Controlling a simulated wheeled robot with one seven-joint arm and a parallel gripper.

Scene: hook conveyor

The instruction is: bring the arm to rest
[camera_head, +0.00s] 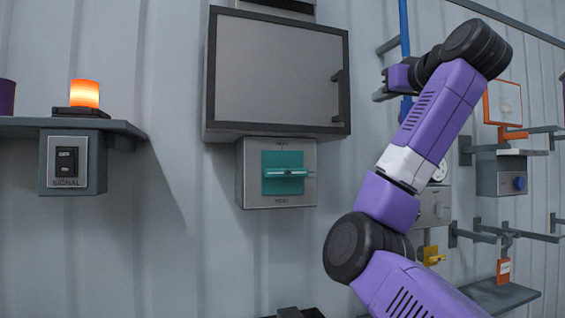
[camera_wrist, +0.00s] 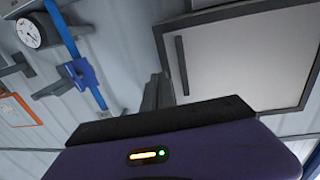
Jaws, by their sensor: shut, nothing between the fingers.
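My purple arm rises from the bottom right of the head view and bends at a black joint near the top right. My gripper (camera_head: 383,88) is at the far end of the bent arm, just right of the grey wall cabinet (camera_head: 280,70). In the wrist view my gripper (camera_wrist: 158,88) shows its grey fingers shut together and empty. The cabinet door (camera_wrist: 245,60) fills the right of that view, beyond the fingers. I cannot tell the exact gap between fingers and cabinet. Part of the wall behind the arm is hidden.
A blue pipe (camera_head: 404,28) runs up the wall behind my gripper; its blue valve (camera_wrist: 82,74) shows in the wrist view. A teal switch (camera_head: 285,172) sits below the cabinet. A shelf (camera_head: 30,126) holds a lit orange lamp (camera_head: 85,93). Hooks (camera_head: 480,235) project at right.

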